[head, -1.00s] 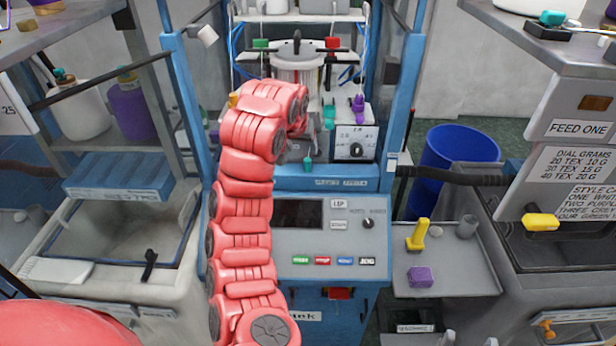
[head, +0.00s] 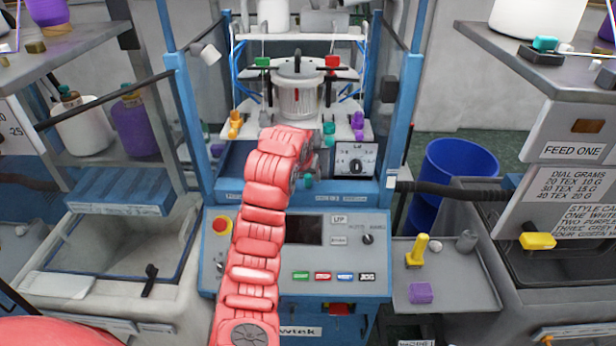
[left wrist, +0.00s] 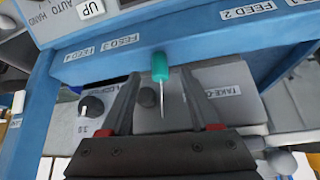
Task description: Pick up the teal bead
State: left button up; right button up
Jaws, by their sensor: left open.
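A small teal bead (head: 308,183) sits at the front of the knitting machine, by the blue labelled rail. In the head view my left gripper (head: 303,164) is mostly hidden behind my red arm, close to the bead. My right gripper is not in view.
Another teal piece (head: 328,128), purple pieces (head: 358,126) and orange pieces (head: 236,124) stand on the machine's shelf. A dial box (head: 350,162) is right of the gripper. The blue rail (left wrist: 215,28) crosses ahead. A grey tray (head: 455,290) holds yellow and purple pieces.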

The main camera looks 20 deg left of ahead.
aim_at(308, 181)
pick_arm(q)
jog(key=shift+p+x, duration=0.4)
jog(key=shift+x, duration=1.05)
grip_shut()
